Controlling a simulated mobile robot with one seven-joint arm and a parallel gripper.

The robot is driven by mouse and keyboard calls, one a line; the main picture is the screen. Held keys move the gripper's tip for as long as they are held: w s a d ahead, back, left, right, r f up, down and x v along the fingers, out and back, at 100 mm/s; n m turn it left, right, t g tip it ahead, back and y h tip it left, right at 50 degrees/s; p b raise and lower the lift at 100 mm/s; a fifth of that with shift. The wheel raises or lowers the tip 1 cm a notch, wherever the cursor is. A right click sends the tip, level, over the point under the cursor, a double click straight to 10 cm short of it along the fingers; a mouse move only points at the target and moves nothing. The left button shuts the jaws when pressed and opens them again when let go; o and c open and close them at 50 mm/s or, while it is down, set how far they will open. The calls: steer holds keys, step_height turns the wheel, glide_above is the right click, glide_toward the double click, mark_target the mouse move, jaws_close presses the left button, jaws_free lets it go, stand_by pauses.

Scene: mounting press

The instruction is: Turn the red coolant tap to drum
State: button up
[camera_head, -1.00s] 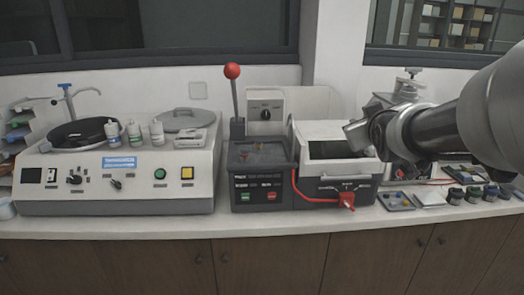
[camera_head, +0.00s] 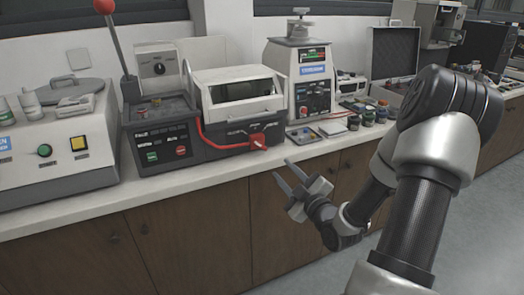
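The red coolant tap (camera_head: 259,141) sits low on the front of the grey-and-white machine with a dark window (camera_head: 236,112). A red hose runs from the machine's left side along its front to the tap. My gripper (camera_head: 281,168) is in front of the counter's edge, below and slightly right of the tap and apart from it. Its two fingers are spread, point up and left towards the tap, and hold nothing. The tap's markings are too small to read.
The mounting press (camera_head: 160,135) with a red-knobbed lever stands left of the machine. A small tray (camera_head: 304,135) and several dark jars (camera_head: 367,115) lie to the right. The wooden cabinets' counter edge (camera_head: 215,161) runs between my gripper and the machine.

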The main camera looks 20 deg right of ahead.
mark_target(261, 146)
steer(key=w, duration=0.5)
steer(key=w+b, duration=0.1)
steer(key=w, duration=0.9)
steer(key=shift+w+a, duration=0.25)
jaws_close()
